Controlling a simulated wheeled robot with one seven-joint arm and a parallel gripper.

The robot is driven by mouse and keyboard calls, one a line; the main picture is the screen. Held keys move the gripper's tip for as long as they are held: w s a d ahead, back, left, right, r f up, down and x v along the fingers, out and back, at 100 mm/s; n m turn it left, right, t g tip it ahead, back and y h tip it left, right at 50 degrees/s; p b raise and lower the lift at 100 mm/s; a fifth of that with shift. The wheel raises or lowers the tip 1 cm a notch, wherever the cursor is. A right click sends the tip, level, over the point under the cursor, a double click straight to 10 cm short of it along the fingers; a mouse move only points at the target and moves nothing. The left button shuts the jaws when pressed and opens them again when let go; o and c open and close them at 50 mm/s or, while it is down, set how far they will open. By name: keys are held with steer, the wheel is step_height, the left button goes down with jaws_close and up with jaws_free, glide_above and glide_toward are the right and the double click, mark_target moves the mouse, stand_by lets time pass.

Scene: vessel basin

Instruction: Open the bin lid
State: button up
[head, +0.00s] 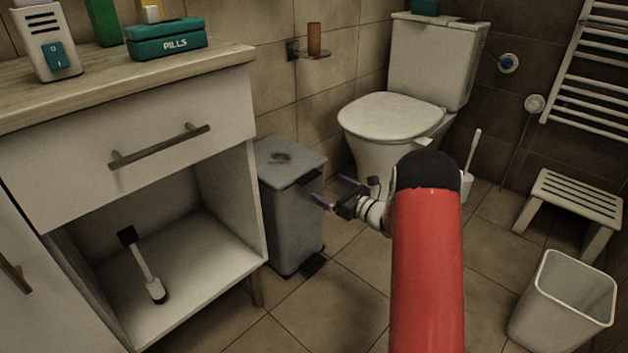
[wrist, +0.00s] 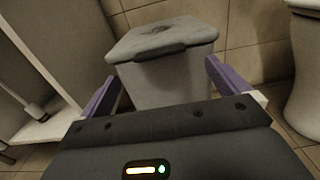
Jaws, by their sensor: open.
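The grey pedal bin (head: 292,222) stands on the floor between the cabinet and the toilet. Its lid (head: 283,160) is shut, with a dark tab (head: 302,179) at the front edge and a dark pedal (head: 313,265) at the base. My gripper (head: 332,192) is open and empty, just right of the bin's front near lid height. In the wrist view the bin (wrist: 165,80) and its lid (wrist: 160,38) lie ahead, between my two purple fingers. I see no contact with the lid.
The cabinet (head: 106,165) with an open lower shelf stands close left of the bin. The toilet (head: 392,120) is behind right. A stool (head: 573,200) and an open white basket (head: 563,305) are at the right. Tiled floor in front is clear.

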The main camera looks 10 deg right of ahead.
mark_target(313, 179)
steer(key=x, duration=0.7)
steer(key=shift+w+a, duration=0.15)
steer(key=shift+a, duration=0.05)
